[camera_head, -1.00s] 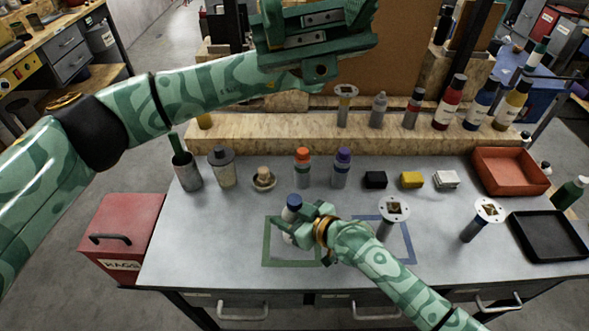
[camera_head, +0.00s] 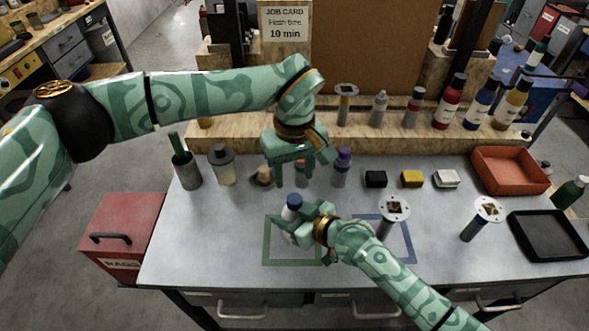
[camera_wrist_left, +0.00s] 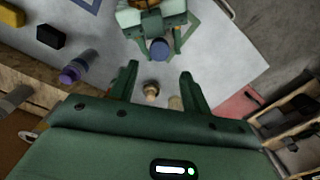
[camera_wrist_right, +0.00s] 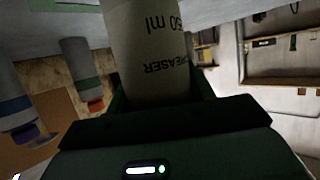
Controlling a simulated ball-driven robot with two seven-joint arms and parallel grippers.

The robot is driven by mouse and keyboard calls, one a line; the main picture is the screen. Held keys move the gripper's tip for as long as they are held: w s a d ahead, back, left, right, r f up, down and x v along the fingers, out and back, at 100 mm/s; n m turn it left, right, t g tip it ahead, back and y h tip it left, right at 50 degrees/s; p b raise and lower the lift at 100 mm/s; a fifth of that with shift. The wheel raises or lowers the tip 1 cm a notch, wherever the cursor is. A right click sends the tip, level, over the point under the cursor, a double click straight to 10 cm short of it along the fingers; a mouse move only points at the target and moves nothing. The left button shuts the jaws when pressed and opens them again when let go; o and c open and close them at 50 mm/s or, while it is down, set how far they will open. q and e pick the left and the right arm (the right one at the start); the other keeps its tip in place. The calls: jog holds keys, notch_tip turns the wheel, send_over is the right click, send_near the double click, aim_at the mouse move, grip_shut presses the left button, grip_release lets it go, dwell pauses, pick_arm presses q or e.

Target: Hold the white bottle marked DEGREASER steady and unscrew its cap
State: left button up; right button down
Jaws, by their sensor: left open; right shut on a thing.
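The white bottle (camera_head: 288,238) stands on the bench at the green outlined square, topped by a blue cap (camera_head: 293,201). In the right wrist view its label (camera_wrist_right: 150,66) reads upside down, with "EASER" and "50 ml" visible. My right gripper (camera_head: 290,228) is shut on the bottle's body, below the cap. My left gripper (camera_head: 299,178) is open and empty, above and behind the bottle, with its fingers pointing down. In the left wrist view the blue cap (camera_wrist_left: 160,48) lies beyond the fingertips, not between them. Much of the bottle is hidden by my right gripper.
An orange-capped bottle (camera_head: 301,178), partly hidden by my left gripper, and a purple-capped bottle (camera_head: 341,170) stand behind. A small wooden-knobbed pot (camera_head: 263,177) is left of them. A blue outlined square (camera_head: 408,250) and a flanged post (camera_head: 394,211) are to the right.

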aim_at(295, 199)
pick_arm(q)
notch_tip(295, 199, down, 8)
jog(key=shift+d+r, duration=0.1)
jog(key=shift+r, duration=0.05)
dwell(0.3)
jog(key=c, duration=1)
jog(key=n, duration=0.4)
jog(key=shift+n, duration=0.4)
jog(key=n, duration=0.5)
jog(key=shift+n, duration=0.3)
jog(key=o, duration=1.1)
jog(key=shift+c, duration=0.2)
jog(key=shift+r, duration=0.1)
